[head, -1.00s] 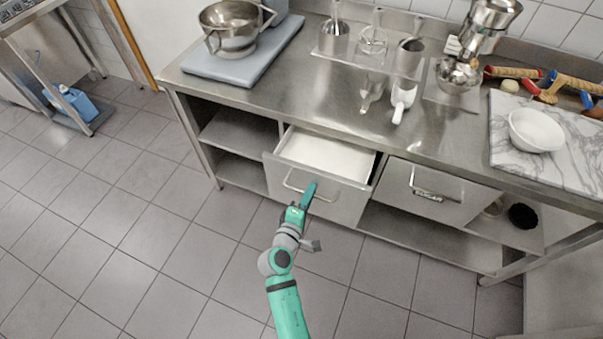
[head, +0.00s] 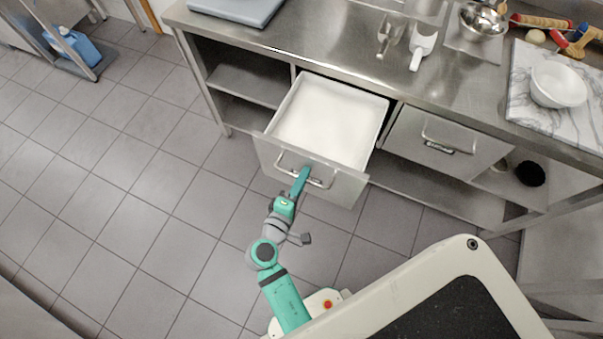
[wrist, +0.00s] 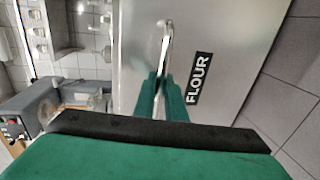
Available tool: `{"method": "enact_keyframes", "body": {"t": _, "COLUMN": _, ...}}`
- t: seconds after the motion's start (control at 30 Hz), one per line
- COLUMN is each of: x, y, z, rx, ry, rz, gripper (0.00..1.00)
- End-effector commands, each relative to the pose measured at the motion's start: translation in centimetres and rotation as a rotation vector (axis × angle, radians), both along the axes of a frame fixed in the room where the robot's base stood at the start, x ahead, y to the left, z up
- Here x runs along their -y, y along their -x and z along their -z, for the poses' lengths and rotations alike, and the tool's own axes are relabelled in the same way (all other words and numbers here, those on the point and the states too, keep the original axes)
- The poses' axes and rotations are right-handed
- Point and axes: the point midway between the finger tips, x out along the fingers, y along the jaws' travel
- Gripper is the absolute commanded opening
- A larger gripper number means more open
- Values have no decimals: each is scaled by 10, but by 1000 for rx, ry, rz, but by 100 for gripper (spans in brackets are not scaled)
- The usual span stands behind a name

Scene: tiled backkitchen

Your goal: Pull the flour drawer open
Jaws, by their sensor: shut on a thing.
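The flour drawer (head: 328,183) is pulled well out of the steel counter, and white flour (head: 325,122) shows inside it. In the wrist view its steel front (wrist: 225,50) carries a black FLOUR label (wrist: 199,79). My gripper (head: 300,180) is at the drawer front, shut on the bar handle (head: 283,164). The wrist view shows the green fingers of my gripper (wrist: 161,85) on both sides of the handle (wrist: 166,40). The fingers hide part of the handle.
A second drawer (head: 465,150) to the right is closed. Open shelves (head: 245,78) lie left of the flour drawer. A white scoop (head: 421,45) and a white bowl (head: 558,84) stand on the counter. The tiled floor (head: 150,190) to the left is clear.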

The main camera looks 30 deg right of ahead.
Motion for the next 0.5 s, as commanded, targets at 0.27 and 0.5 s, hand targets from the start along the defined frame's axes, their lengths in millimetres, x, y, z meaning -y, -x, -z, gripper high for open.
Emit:
{"method": "enact_keyframes", "body": {"t": 0.27, "x": -2, "y": -1, "z": 0, "rx": 1, "ry": -2, "rz": -4, "gripper": 18}}
{"method": "enact_keyframes", "body": {"t": 0.5, "x": -1, "y": -1, "z": 0, "rx": 0, "ry": 0, "rz": -3, "gripper": 18}}
